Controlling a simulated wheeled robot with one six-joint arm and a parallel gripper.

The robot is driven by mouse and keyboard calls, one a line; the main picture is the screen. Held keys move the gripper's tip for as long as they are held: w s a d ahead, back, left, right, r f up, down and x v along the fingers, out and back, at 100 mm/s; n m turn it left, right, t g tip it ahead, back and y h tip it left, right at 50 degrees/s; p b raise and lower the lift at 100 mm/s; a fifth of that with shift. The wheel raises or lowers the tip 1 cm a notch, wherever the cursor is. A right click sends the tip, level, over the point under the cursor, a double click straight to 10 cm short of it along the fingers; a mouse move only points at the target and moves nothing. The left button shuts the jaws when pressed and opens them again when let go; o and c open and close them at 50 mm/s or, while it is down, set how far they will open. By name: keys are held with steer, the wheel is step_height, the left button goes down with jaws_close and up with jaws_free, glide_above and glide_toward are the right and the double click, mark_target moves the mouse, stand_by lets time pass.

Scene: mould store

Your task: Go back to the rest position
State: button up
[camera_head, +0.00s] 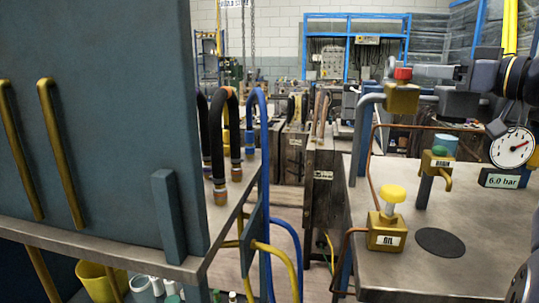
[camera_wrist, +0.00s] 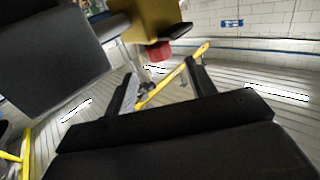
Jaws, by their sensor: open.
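My gripper (camera_wrist: 162,78) is open in the wrist view, its two dark fingers apart with nothing held between them. A brass valve block (camera_wrist: 152,20) with a red knob (camera_wrist: 159,52) is at the top of that view, just beyond the fingertips. In the head view my arm reaches in from the upper right. There the brass block (camera_head: 402,98) sits on a grey pipe with its red knob (camera_head: 403,73) on top, close to the left of my gripper. I cannot tell the exact gap between them.
The right bench (camera_head: 465,270) bears a brass OIL valve with a yellow knob (camera_head: 391,194), a drain valve with a teal knob (camera_head: 444,144), a dial gauge (camera_head: 512,147) and a black disc (camera_head: 440,242). A large blue-grey plate (camera_head: 110,110) stands left. Hoses (camera_head: 235,130) hang beside it.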

mark_target(391, 84)
steer(key=b+x, duration=0.1)
steer(key=x, duration=0.8)
steer(key=shift+a+f, duration=0.1)
steer(key=shift+s+f+m+t+h+b, duration=0.15)
steer(key=shift+m+t+h+b, duration=0.15)
steer(key=shift+h+b, duration=0.2)
steer(key=shift+s+m+h, duration=0.1)
steer(key=shift+m+h, duration=0.3)
steer(key=m+h, duration=0.1)
steer(key=m+t+h, duration=0.1)
steer(key=h, duration=0.1)
steer(key=shift+d+t+b, duration=0.3)
steer(key=shift+d+b, duration=0.05)
steer(key=shift+b, duration=0.05)
steer(key=shift+d+r+m+t+h+p, duration=0.15)
steer(key=shift+m+t+h+p, duration=0.1)
steer(key=shift+m+h, duration=0.45)
steer(key=shift+d+r+m+t+h+p, duration=0.15)
steer(key=shift+m+h, duration=0.25)
steer(key=shift+h, duration=0.6)
steer(key=shift+w+r+m+h+p, duration=0.1)
steer(key=shift+w+m+h+p, duration=0.1)
steer(key=shift+m+h+p, duration=0.55)
steer(key=h+p, duration=0.2)
steer(key=p, duration=0.1)
steer(key=shift+w+d+r+m, duration=0.1)
steer(key=shift+d+m, duration=0.1)
steer(key=shift+m, duration=0.15)
